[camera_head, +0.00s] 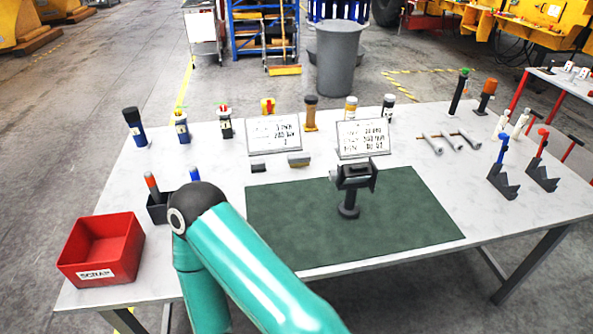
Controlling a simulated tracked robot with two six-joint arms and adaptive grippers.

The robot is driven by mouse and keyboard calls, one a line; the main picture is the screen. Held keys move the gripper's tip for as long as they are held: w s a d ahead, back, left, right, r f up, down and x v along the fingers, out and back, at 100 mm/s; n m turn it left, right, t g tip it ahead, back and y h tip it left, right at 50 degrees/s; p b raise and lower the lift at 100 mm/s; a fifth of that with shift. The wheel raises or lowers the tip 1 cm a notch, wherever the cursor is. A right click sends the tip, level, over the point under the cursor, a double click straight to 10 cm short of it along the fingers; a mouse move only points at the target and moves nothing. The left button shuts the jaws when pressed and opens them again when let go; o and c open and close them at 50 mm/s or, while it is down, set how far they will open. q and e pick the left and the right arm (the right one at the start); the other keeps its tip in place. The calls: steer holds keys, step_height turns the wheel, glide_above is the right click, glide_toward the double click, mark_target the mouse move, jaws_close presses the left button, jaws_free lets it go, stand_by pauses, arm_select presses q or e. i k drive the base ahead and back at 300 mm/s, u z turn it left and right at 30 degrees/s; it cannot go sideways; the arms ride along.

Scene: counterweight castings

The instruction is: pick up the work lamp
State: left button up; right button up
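A dark work lamp (351,187) stands upright on the green mat (300,232), near the middle of the table. It has a boxy head on a short stem with a round base. Nothing holds it. A teal arm of mine with a dark joint covers the left part of the mat's front. Neither of my grippers shows in this view.
A red scrap bin (101,250) stands at the table's front left, with a dark holder (160,210) beside it. Two white signs (273,134) (363,138) stand behind the mat, among several bottles and tools. Grey cylinders (452,141) and dark brackets (503,178) lie right.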

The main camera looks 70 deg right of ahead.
mark_target(348, 209)
steer(key=z, duration=0.35)
steer(key=k, duration=0.65)
steer(key=z, duration=0.95)
steer(key=k, duration=0.6)
steer(key=z, duration=0.9)
steer(key=i, duration=1.45)
steer(key=u, duration=0.35)
steer(key=k, duration=0.5)
steer(key=u, duration=0.05)
steer(key=i, duration=0.1)
steer(key=z, duration=0.1)
